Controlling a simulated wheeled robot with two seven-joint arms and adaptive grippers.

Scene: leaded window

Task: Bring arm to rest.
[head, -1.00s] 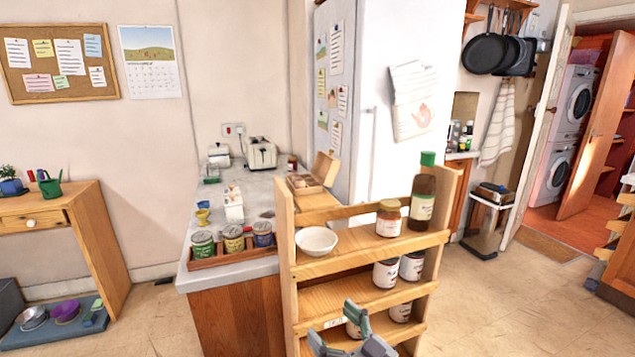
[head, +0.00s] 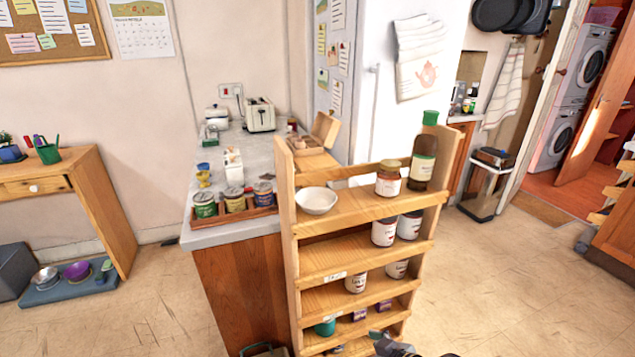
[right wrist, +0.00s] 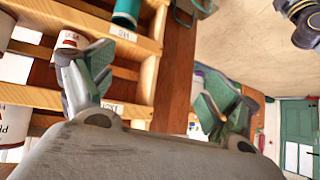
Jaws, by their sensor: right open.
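My right gripper (right wrist: 160,100) is open and empty in the right wrist view, its two green-padded fingers spread apart. It is close to the wooden shelf rack (head: 385,212), with shelf boards and jars behind its left finger. In the head view only a small part of my right gripper (head: 388,345) shows at the bottom edge, in front of the rack's lower shelves. My left gripper is not in view.
The rack holds a white bowl (head: 316,201), a green-capped bottle (head: 424,160) and several jars. A counter (head: 215,238) with tins and a toaster (head: 260,115) stands behind it. Open floor (head: 500,300) lies to the right.

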